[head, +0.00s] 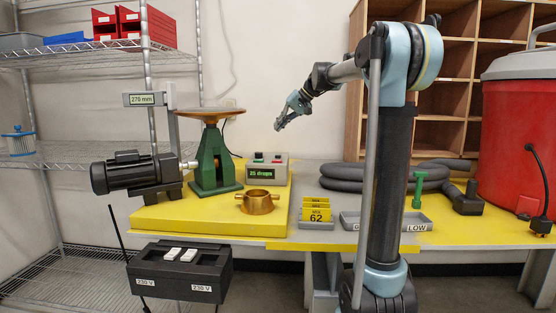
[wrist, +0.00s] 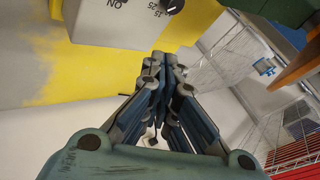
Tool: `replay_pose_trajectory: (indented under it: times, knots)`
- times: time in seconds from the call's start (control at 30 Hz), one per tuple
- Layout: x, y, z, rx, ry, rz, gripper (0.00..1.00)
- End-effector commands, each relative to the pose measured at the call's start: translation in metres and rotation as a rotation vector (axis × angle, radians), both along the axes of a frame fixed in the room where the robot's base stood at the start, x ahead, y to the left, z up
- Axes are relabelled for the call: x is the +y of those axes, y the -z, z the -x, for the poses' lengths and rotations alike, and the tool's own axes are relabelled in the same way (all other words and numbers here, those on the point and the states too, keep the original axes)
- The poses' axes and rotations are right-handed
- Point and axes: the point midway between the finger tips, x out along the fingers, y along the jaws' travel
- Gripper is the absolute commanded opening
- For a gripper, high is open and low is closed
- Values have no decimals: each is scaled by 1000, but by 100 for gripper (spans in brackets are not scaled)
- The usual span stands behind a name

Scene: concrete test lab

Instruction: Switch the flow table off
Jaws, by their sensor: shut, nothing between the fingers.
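The flow table (head: 215,160) is a green stand with a round brown top, on a yellow slab. To its right stands a grey control box (head: 267,174) with a lit green display reading "25 drops" and small controls on top, one greenish and one red. In the wrist view the box (wrist: 97,22) is at the top, upside down, with "ON" and a black knob marked 15 and 25. My gripper (head: 280,125) is above the box and apart from it. In the wrist view my gripper (wrist: 162,60) is shut and empty.
A brass ring (head: 257,203) sits in front of the box. A black motor (head: 135,173) is at left, and a black socket box with white switches (head: 180,270) below it. Yellow number tags (head: 316,212), grey hose (head: 350,178) and a red cooler (head: 515,140) are to the right.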

Motion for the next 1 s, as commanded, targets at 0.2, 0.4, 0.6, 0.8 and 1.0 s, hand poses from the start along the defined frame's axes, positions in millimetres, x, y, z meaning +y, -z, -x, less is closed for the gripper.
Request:
replay_pose_trajectory:
  times: [0.2,0.4,0.6,0.8,1.0]
  knots:
    - [0,6,1,0,0,0,0]
    - [0,27,4,0,0,1,0]
    - [0,51,8,0,0,1,0]
    - [0,72,11,0,0,1,0]
    - [0,84,13,0,0,1,0]
